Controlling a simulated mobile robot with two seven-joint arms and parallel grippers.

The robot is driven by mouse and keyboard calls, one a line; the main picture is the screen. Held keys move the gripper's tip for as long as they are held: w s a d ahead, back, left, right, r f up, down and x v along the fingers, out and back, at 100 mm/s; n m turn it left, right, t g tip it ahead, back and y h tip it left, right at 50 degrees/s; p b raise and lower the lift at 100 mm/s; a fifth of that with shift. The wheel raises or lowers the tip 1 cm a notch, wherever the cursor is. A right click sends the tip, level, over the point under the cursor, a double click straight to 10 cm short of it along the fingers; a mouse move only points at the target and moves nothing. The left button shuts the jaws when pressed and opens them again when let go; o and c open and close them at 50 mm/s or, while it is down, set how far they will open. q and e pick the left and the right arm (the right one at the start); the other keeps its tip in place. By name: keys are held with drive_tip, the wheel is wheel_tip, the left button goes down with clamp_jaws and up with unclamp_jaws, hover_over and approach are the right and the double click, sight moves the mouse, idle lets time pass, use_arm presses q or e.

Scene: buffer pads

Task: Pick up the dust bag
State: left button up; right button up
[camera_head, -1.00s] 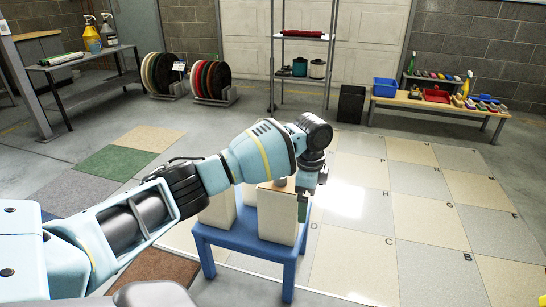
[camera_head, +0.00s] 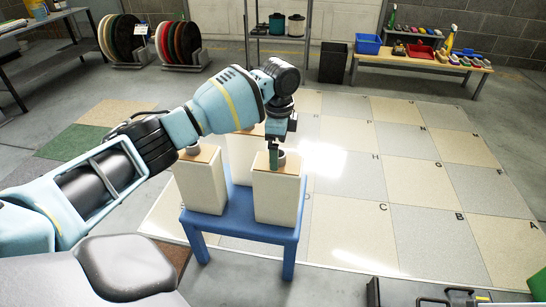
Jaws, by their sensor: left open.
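Three cream dust bags with tan tops and round grey collars stand upright on a small blue table (camera_head: 240,218): a front right bag (camera_head: 276,200), a front left bag (camera_head: 201,186) and a back bag (camera_head: 240,160), partly hidden by my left arm. My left gripper (camera_head: 276,156) is open and points down at the collar of the front right bag. A green finger shows beside the collar; whether it touches is not clear. A dark part at the bottom right edge seems to be my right gripper (camera_head: 452,299), mostly cut off.
Light checkered floor tiles with letters (camera_head: 400,190) lie clear to the right of the table. Behind stand a black bin (camera_head: 333,62), a low bench (camera_head: 420,58) with a blue bin (camera_head: 367,44) and coloured pads, and disc racks (camera_head: 182,42).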

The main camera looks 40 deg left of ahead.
sight(278, 189)
use_arm(q)
drive_tip(key=shift+f+b, duration=0.55)
drive_tip(key=shift+f, duration=0.8)
drive_tip(key=shift+f+b, duration=1.35)
drive_tip(key=shift+f, duration=1.25)
drive_tip(key=shift+r, duration=0.15)
drive_tip(key=shift+c, duration=0.6)
drive_tip(key=c, duration=1)
drive_tip(key=shift+r, duration=0.1)
drive_tip(key=shift+c, duration=0.2)
